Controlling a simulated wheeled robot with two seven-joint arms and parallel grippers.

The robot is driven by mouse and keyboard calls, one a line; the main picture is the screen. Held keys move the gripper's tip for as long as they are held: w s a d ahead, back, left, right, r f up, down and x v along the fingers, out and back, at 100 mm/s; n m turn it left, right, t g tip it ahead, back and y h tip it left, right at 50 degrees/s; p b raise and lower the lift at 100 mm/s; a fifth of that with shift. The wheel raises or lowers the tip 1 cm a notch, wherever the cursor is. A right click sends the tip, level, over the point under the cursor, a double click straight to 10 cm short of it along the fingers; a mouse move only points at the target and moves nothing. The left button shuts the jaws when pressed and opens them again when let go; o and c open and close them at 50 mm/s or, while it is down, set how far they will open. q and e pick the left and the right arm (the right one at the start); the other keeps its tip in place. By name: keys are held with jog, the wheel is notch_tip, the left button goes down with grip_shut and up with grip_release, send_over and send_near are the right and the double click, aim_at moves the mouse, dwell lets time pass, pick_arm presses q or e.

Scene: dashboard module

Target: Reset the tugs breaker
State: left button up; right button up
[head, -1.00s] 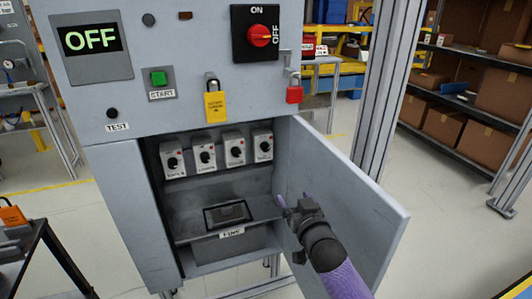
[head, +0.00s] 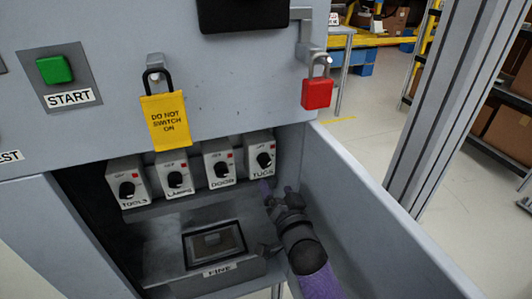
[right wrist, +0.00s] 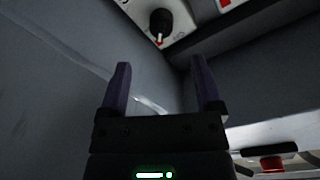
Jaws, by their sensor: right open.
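The tugs breaker (head: 261,158) is the rightmost of the row of white breaker boxes inside the open cabinet. It has a black rotary knob and a small red mark. My right gripper (head: 272,215) is inside the cabinet opening, below the tugs breaker and apart from it. In the right wrist view, my gripper (right wrist: 160,70) has its two purple fingers apart with nothing between them. A breaker box with a black knob (right wrist: 162,22) shows beyond the fingertips at the top; its label is not readable. My left gripper is not in view.
The tools (head: 128,187), lamps (head: 175,178) and doors (head: 219,168) breakers stand left of tugs. A fuse box (head: 214,243) lies below. The open door (head: 390,215) flanks my right arm. A yellow tag (head: 166,122) and red padlock (head: 317,94) hang above.

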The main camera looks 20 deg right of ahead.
aim_at(265, 165)
jog(key=w+b, duration=0.1)
jog(key=w, duration=0.1)
jog(key=w+b, duration=0.2)
jog(key=w, duration=0.1)
jog(key=w+b, duration=0.1)
jog(key=w, duration=0.2)
jog(key=shift+w+f+b, duration=0.1)
jog(key=shift+f+b, duration=0.15)
jog(key=shift+b, duration=0.15)
jog(key=shift+w+r, duration=0.2)
jog(key=shift+w, duration=0.2)
jog(key=shift+r, duration=0.1)
jog(key=shift+c, duration=0.7)
jog(key=c, duration=0.7)
grip_shut()
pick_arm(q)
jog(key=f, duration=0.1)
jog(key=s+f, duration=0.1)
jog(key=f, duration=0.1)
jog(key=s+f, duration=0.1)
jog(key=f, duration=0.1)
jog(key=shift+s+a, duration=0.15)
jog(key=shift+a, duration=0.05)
